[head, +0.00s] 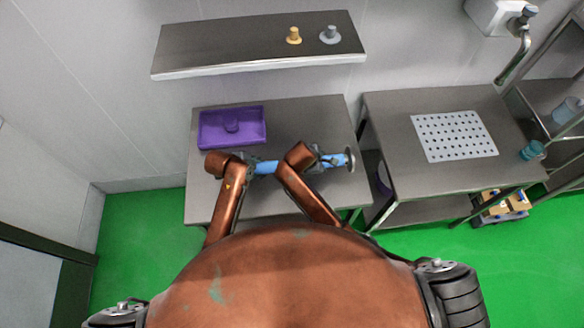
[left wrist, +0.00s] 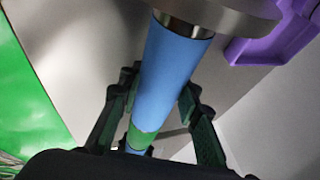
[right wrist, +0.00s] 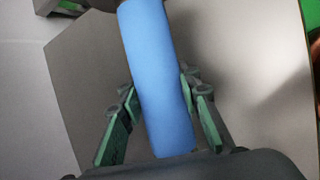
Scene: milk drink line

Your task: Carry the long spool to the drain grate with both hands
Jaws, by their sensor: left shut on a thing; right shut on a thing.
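The long spool (head: 267,167) is a blue tube with a metal disc at its end. It lies crosswise over the left table in the head view. My left gripper (head: 249,166) is shut on its left part; the left wrist view shows the blue tube (left wrist: 168,82) between the fingers, with a green band. My right gripper (head: 316,158) is shut on its right part; the tube (right wrist: 158,75) passes between the fingers in the right wrist view. I cannot tell its height above the table. The drain grate (head: 454,136) is a pale perforated plate on the right table.
A purple tray (head: 260,141) stands at the back left of the left table (head: 290,122). A narrow gap separates it from the right table (head: 400,171). A teal cup (head: 532,150) stands right of the grate. A wall shelf (head: 230,45) is above. The grate's top is clear.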

